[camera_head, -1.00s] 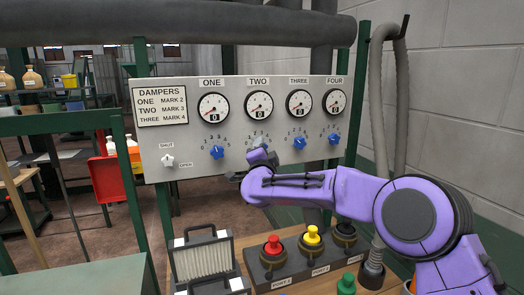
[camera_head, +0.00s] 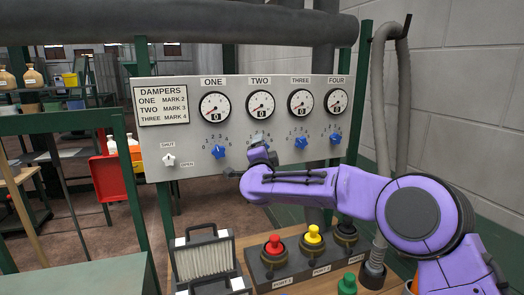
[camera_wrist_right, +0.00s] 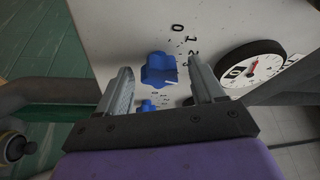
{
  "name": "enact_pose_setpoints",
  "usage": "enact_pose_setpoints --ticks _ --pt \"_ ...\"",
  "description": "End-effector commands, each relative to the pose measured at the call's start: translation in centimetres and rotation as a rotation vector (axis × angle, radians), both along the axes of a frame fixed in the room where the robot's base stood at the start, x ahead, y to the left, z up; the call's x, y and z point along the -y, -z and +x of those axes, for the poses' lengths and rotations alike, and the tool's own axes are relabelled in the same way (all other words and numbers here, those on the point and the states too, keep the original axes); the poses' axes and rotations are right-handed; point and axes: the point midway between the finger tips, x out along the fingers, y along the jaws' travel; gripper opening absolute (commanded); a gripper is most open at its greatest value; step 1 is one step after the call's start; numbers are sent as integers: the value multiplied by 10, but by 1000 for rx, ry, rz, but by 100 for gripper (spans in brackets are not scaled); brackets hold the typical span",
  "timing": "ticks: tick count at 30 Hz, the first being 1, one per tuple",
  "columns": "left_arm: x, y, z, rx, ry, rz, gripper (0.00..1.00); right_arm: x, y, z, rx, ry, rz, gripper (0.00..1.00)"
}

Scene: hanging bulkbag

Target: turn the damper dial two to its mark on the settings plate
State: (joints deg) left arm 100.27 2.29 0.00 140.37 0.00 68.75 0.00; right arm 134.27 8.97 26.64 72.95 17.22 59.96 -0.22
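The settings plate (camera_head: 162,102) at the panel's upper left reads ONE MARK 2, TWO MARK 3, THREE MARK 4. Gauge two (camera_head: 260,105) shows on the panel, its counter reading 0. My right gripper (camera_head: 258,152) is at the panel below that gauge and hides dial two in the head view. In the right wrist view a blue dial (camera_wrist_right: 158,67) with a white pointer mark shows between the two fingers of my right gripper (camera_wrist_right: 160,72). The fingers are apart, with gaps on both sides of the dial. My left gripper is not in view.
Blue dials one (camera_head: 218,151), three (camera_head: 301,142) and four (camera_head: 336,138) sit along the same panel (camera_head: 190,135). A white shut/open knob (camera_head: 169,160) is at lower left. Red (camera_head: 274,244) and yellow (camera_head: 313,234) port knobs stand below my right arm.

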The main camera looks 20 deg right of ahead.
Motion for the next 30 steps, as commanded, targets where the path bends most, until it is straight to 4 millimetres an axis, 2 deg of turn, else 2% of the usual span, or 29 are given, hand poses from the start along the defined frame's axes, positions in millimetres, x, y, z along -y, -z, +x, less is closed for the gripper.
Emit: enact_pose_setpoints --ticks 5,8,15,21,30 --pt "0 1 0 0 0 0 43 1 0 -1 1 2 0 68" --pt "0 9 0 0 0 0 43 -3 4 -10 1 0 0 68" --pt "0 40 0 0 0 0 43 -22 14 -62 2 -2 -1 68" --pt "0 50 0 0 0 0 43 -33 16 -92 1 0 -1 68" --pt "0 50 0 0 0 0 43 -35 15 -98 -1 1 -1 68"
